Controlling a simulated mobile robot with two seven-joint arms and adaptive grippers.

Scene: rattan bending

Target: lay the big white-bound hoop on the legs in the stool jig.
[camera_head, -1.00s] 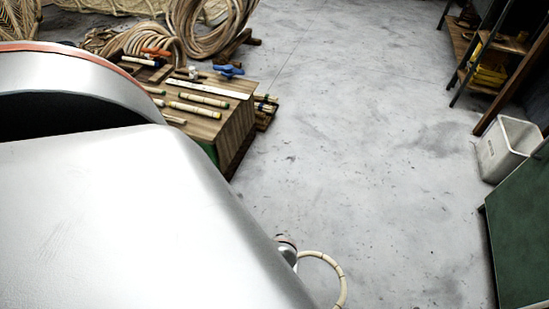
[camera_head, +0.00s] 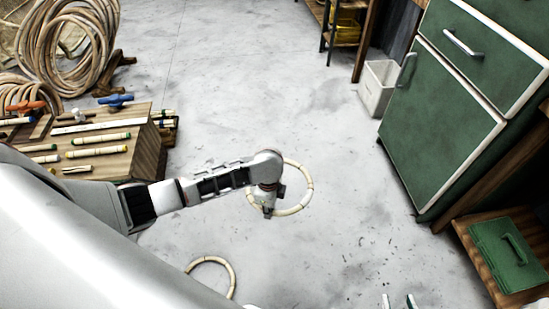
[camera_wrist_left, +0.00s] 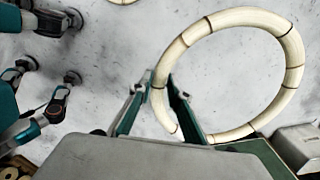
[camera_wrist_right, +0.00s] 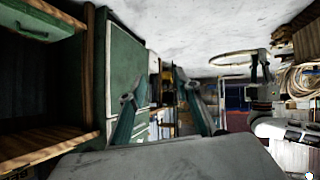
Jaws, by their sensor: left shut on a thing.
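The big pale hoop (camera_head: 308,180), with thin dark bindings, hangs in the air at the end of my left arm. My left gripper (camera_head: 268,211) is shut on its near-left rim. In the left wrist view the hoop (camera_wrist_left: 293,55) passes between the fingers (camera_wrist_left: 163,98) and extends up and right. My right gripper (camera_head: 398,301) shows only its fingertips at the bottom edge of the head view. It is open and empty in the right wrist view (camera_wrist_right: 157,90). I cannot make out the stool jig or its legs.
A second pale hoop (camera_head: 232,272) shows low in the head view, partly cut off by my body. A wooden bench (camera_head: 140,158) with tools stands left. A green cabinet (camera_head: 440,120), white bin (camera_head: 368,97) and green box (camera_head: 508,255) are right. The middle floor is clear.

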